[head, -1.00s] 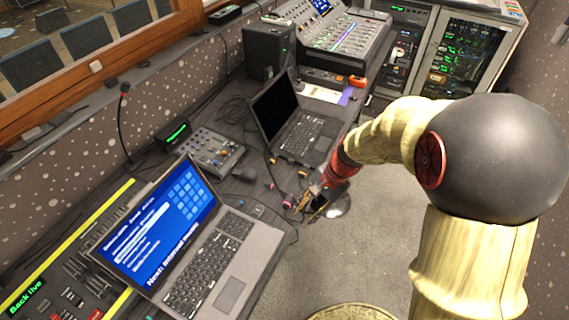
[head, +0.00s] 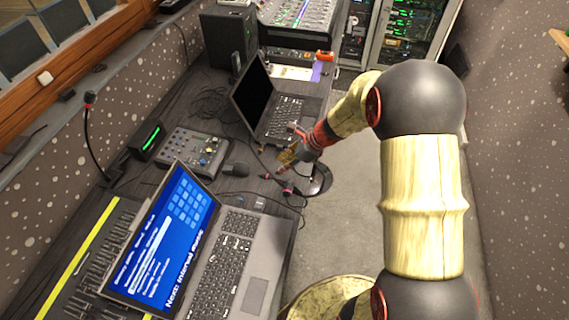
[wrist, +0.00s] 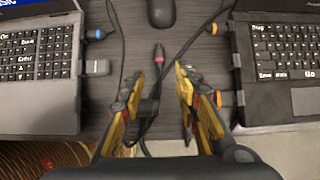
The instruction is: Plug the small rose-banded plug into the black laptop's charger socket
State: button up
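The small rose-banded plug (wrist: 159,56) lies on the dark desk between the two laptops in the wrist view, its cable running down between my fingers. My gripper (wrist: 159,82) is open and empty, its yellow fingers on either side of that cable, nearer the camera than the plug. In the head view my gripper (head: 288,158) hangs by the desk's front edge, near the black laptop's corner. The black laptop (wrist: 285,50) stands open at the right; its screen (head: 250,95) is dark in the head view. I cannot make out its charger socket.
Orange-banded plugs (wrist: 211,28) (wrist: 225,98) sit at the black laptop's left side. A blue-banded plug (wrist: 95,34) and a grey dongle (wrist: 97,67) are at the grey laptop's (wrist: 40,90) side. A mouse (wrist: 161,12) lies behind. Loose cables cross the gap.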

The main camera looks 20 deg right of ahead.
aim_at(268, 175)
jog(key=shift+b+x, duration=2.25)
jog(key=shift+x, duration=1.9)
jog(key=shift+c, duration=0.5)
grip_shut()
jog(key=shift+r+p, duration=2.35)
jog(key=shift+r, duration=0.2)
jog(key=shift+f, duration=0.1)
